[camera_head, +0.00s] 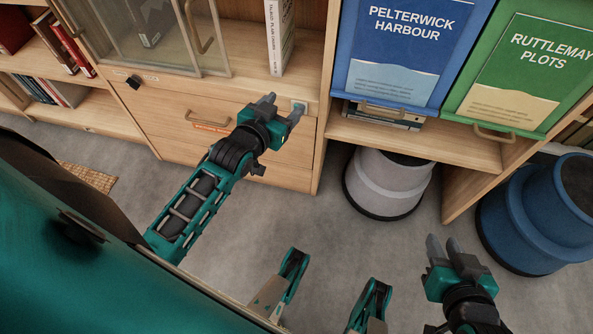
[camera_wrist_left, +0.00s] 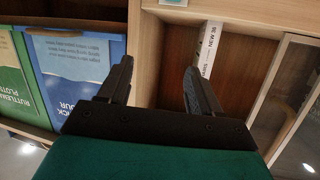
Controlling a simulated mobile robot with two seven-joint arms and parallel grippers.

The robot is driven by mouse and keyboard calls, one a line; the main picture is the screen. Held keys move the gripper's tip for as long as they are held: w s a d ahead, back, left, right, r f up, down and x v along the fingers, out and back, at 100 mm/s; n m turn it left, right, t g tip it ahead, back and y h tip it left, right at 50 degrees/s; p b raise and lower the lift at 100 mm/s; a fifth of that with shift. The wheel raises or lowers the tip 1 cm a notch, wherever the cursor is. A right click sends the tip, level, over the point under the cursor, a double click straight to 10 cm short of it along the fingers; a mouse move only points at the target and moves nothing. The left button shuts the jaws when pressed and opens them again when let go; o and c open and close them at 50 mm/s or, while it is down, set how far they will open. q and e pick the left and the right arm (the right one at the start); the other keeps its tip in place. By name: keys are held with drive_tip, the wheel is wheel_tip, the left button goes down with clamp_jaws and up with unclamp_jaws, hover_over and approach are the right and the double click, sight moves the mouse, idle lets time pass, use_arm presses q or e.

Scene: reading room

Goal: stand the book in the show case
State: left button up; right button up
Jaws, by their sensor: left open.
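The show case (camera_head: 222,115) is a light wood cabinet with glass sliding doors at the upper left of the head view; its right part is open. A white-spined book (camera_head: 280,38) stands upright on its floor in that open part, against or close to the right wall; its top is cut off. The book also shows in the left wrist view (camera_wrist_left: 209,48). My left gripper (camera_head: 284,103) is open and empty, in front of the case's front edge and below the book, apart from it. My right gripper (camera_head: 443,241) is open and empty at the lower right, above the floor.
The glass doors (camera_head: 150,40) cover the case's left part, with a dark item behind them. A drawer (camera_head: 205,122) lies below. Blue (camera_head: 395,50) and green (camera_head: 525,70) display panels hang at right. Grey (camera_head: 385,185) and blue (camera_head: 535,215) stools stand beneath.

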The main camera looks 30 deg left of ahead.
use_arm(q)
drive_tip(key=s+d+f+m+g+h, duration=0.2)
drive_tip(key=s+d+g+h, duration=0.1)
drive_tip(key=s+d, duration=0.7)
drive_tip(key=s+g, duration=0.1)
drive_tip(key=s, duration=0.2)
drive_tip(key=shift+s+d+f, duration=0.3)
drive_tip(key=shift+s+f, duration=0.05)
use_arm(e)
drive_tip(key=shift+a, duration=0.15)
drive_tip(key=shift+r, duration=0.1)
use_arm(q)
drive_tip(key=s+a+r+y+p, duration=0.1)
drive_tip(key=a+r+p, duration=0.2)
drive_tip(key=r+p, duration=0.9)
drive_tip(key=p, duration=0.5)
drive_tip(key=shift+s+a, duration=0.15)
drive_tip(key=shift+s, duration=0.15)
use_arm(e)
drive_tip(key=s+d+r+h, duration=0.1)
drive_tip(key=d+r, duration=0.2)
drive_tip(key=r, duration=0.9)
drive_tip(key=shift+s+d, duration=0.3)
drive_tip(key=shift+s, duration=0.05)
